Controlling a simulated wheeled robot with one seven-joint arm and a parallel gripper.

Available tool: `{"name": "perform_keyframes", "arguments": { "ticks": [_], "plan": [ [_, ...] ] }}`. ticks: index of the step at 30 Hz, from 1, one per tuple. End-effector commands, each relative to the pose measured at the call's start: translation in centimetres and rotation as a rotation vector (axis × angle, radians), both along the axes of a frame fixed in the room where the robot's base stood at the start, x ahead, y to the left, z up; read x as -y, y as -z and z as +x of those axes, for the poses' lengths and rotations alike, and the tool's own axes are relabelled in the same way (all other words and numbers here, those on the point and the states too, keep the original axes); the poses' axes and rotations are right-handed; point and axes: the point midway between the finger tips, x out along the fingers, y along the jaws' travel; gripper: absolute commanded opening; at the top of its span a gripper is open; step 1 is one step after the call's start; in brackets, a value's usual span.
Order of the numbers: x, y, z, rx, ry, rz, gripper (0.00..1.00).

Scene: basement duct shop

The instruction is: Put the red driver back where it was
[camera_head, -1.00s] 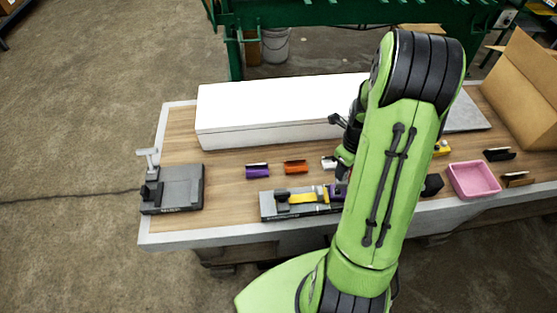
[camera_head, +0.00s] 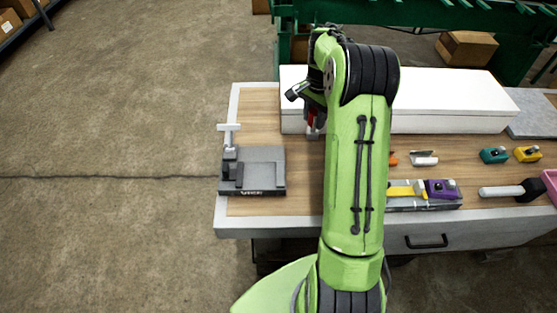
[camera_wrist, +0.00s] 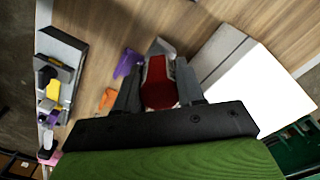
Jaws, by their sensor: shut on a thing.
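The red driver (camera_wrist: 158,84) is between the fingers of my gripper (camera_wrist: 158,92) in the wrist view, with wood table top behind it. In the head view a part of the red driver (camera_head: 313,122) shows left of my arm, in front of the white box's left end. My gripper (camera_head: 314,108) is shut on it there, partly hidden by my arm. A grey piece shows just beyond the driver in the wrist view; I cannot tell whether it belongs to it. I cannot tell from these frames where the driver was before.
A grey vise (camera_head: 262,172) stands at the table's left end. A long white box (camera_head: 440,103) lies along the back. A purple holder (camera_wrist: 128,63) and an orange holder (camera_wrist: 107,99) are near my gripper. A grey tray (camera_head: 425,204) holds yellow and purple things. A mallet (camera_head: 505,191) lies right.

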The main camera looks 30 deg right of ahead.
Motion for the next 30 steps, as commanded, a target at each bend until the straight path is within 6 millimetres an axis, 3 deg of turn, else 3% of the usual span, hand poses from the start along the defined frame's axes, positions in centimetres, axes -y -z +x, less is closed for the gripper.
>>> {"name": "perform_keyframes", "arguments": {
  "ticks": [2, 9, 18, 28, 29, 30],
  "plan": [
    [0.1, 0.4, 0.2, 0.001, -0.028, 0.001, 0.08],
    [0.0, 5.4, 0.2, -0.001, -0.039, 0.004, 0.08],
    [0.0, 9.8, 0.2, 0.0, -0.036, 0.003, 0.08],
    [0.0, 10.2, 0.2, 0.003, -0.036, 0.001, 0.08],
    [0.0, 10.3, 0.2, 0.002, -0.036, 0.002, 0.4],
    [0.0, 10.2, 0.2, 0.002, -0.036, 0.002, 0.46]
  ]
}}
